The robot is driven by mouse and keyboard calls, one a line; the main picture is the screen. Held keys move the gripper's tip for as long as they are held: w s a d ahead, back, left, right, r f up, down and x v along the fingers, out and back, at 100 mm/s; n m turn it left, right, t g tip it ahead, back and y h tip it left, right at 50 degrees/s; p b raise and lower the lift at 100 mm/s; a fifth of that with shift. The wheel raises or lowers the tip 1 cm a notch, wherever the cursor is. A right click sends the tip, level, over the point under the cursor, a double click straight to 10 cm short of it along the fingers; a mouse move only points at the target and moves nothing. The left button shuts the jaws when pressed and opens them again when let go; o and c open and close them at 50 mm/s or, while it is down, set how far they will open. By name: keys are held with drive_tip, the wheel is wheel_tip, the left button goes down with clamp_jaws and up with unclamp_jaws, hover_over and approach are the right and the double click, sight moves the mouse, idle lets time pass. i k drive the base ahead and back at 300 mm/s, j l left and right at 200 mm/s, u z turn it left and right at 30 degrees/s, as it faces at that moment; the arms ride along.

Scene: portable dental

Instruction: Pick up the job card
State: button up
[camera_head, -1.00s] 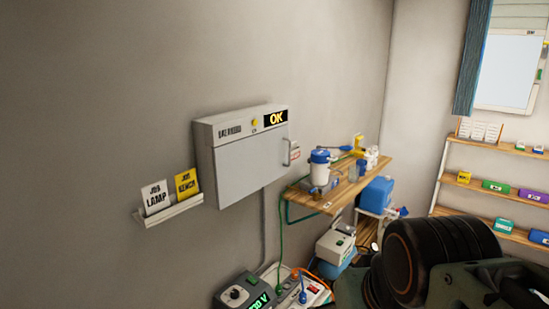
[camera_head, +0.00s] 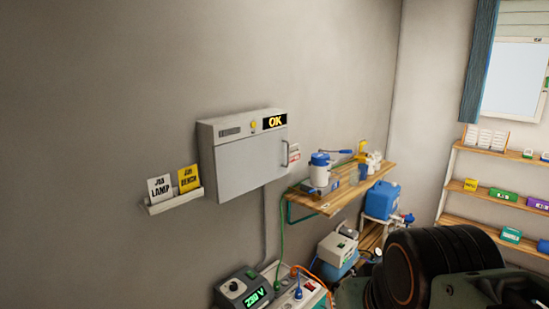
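Two job cards stand side by side in a small white wall rack (camera_head: 175,202) at the left. The white card (camera_head: 159,188) reads "JOB LAMP". The yellow card (camera_head: 188,179) to its right reads "JOB BENCH". The lower edges of both cards are hidden by the rack's front lip. A dark part of my arm fills the lower right, well apart from the cards. My gripper's fingertips cannot be made out in the head view.
A grey wall cabinet (camera_head: 250,160) with an "OK" display hangs right of the rack. A wooden shelf (camera_head: 345,190) with bottles and tools juts out beyond it. A power unit (camera_head: 246,290) reading about 230 V and cables sit below. The wall left of the rack is bare.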

sight(188, 177)
drive_tip(key=u, duration=0.5)
drive_tip(key=i+l+u, duration=0.1)
drive_tip(key=u, duration=0.25)
drive_tip(key=i+l+u, duration=0.1)
drive_tip(key=u, duration=0.25)
drive_tip(key=l+u, duration=0.15)
drive_tip(key=u, duration=0.2)
drive_tip(key=i+l+u, duration=0.1)
drive_tip(key=l+u, duration=0.15)
drive_tip(key=i+l+u, duration=0.1)
drive_tip(key=l+u, duration=0.15)
drive_tip(key=l, duration=0.25)
drive_tip(key=l+u, duration=0.2)
drive_tip(key=l, duration=0.55)
drive_tip(key=i, duration=0.05)
